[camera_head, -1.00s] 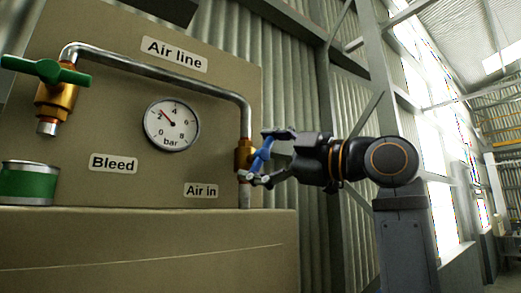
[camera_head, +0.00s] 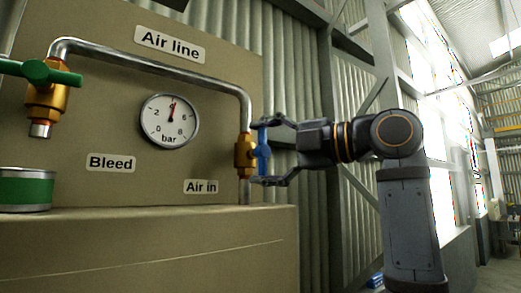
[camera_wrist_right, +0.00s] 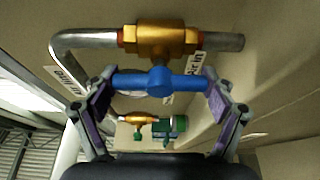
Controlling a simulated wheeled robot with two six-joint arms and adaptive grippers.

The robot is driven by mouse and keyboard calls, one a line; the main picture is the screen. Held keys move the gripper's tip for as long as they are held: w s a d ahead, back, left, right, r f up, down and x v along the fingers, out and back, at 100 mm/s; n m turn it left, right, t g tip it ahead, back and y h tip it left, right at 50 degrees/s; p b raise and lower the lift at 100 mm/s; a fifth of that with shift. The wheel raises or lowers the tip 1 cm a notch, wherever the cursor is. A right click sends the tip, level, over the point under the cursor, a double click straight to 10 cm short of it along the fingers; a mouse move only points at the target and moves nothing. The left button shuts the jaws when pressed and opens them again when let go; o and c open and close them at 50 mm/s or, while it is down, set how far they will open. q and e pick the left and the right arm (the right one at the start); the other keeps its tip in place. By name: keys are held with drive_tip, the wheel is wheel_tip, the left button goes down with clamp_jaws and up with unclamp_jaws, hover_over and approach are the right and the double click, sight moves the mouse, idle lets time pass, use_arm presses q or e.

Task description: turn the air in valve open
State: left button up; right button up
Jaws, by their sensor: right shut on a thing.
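The air in valve has a brass body (camera_head: 244,154) on the vertical pipe above and beside the "Air in" label (camera_head: 201,186). Its blue handle (camera_head: 263,151) stands upright, in line with that pipe. My right gripper (camera_head: 262,152) is shut on the handle, one finger at its top end and one at its bottom end. In the right wrist view the blue handle (camera_wrist_right: 160,82) spans between the two fingers, parallel to the pipe behind it, with the brass body (camera_wrist_right: 160,40) beyond. My left gripper is not in view.
The pressure gauge (camera_head: 169,121) needle points almost straight up, near 4 bar. A bleed valve with a green handle (camera_head: 40,72) hangs at the left above a green can (camera_head: 25,190) on the ledge (camera_head: 150,222). Corrugated wall lies behind my arm.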

drive_tip(key=shift+f, duration=0.1)
drive_tip(key=o, duration=1)
drive_tip(key=shift+s, duration=0.1)
drive_tip(key=shift+d, duration=0.2)
drive_tip(key=v, duration=1.1)
drive_tip(key=shift+s+d, duration=0.2)
drive_tip(key=shift+d, duration=0.1)
